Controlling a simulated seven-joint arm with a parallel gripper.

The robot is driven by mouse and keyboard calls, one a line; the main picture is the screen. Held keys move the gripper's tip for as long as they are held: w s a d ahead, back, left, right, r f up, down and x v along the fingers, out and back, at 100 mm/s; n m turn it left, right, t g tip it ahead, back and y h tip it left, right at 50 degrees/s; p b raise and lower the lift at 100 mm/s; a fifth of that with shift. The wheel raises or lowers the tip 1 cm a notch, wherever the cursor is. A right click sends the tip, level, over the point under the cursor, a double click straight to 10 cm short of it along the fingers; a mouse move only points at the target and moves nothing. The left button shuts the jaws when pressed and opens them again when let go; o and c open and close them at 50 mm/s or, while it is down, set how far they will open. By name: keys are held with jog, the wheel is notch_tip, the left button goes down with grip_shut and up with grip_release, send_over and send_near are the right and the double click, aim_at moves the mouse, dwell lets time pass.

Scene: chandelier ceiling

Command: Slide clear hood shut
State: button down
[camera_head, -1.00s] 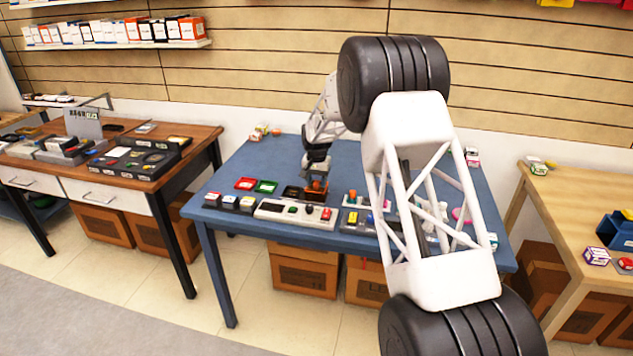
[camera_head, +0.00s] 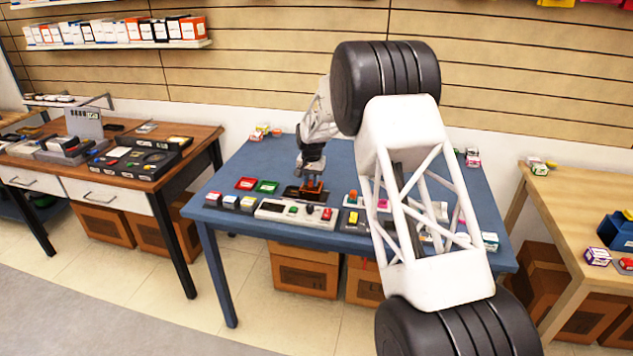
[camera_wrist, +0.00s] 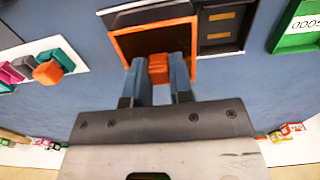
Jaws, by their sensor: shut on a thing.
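The clear hood (camera_wrist: 122,48) has an orange frame and an orange knob (camera_wrist: 158,68). In the wrist view it lies over one side of a black unit. Beside it, an uncovered dark bay (camera_wrist: 221,27) shows two dull yellow bars. My gripper (camera_wrist: 159,72) is shut on the orange knob, with one blue-grey finger on each side. In the head view my gripper (camera_head: 312,182) is low over the blue table, at the right part of the black unit (camera_head: 291,192). The hood's orange frame shows there under the fingers, too small for detail.
In the head view a white button panel (camera_head: 270,209) stands in front of the black unit. Red (camera_head: 246,184) and green (camera_head: 267,187) trays lie to its left. Several small items sit to the right, partly behind my arm. The blue table's back left is mostly clear.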

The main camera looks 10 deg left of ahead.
jog(key=a, duration=0.7)
jog(key=shift+a+r, duration=0.1)
jog(key=shift+a, duration=0.3)
jog(key=c, duration=1)
grip_release()
jog(key=shift+a, duration=0.1)
notch_tip(320, 180, up, 8)
jog(key=shift+r, duration=2.35)
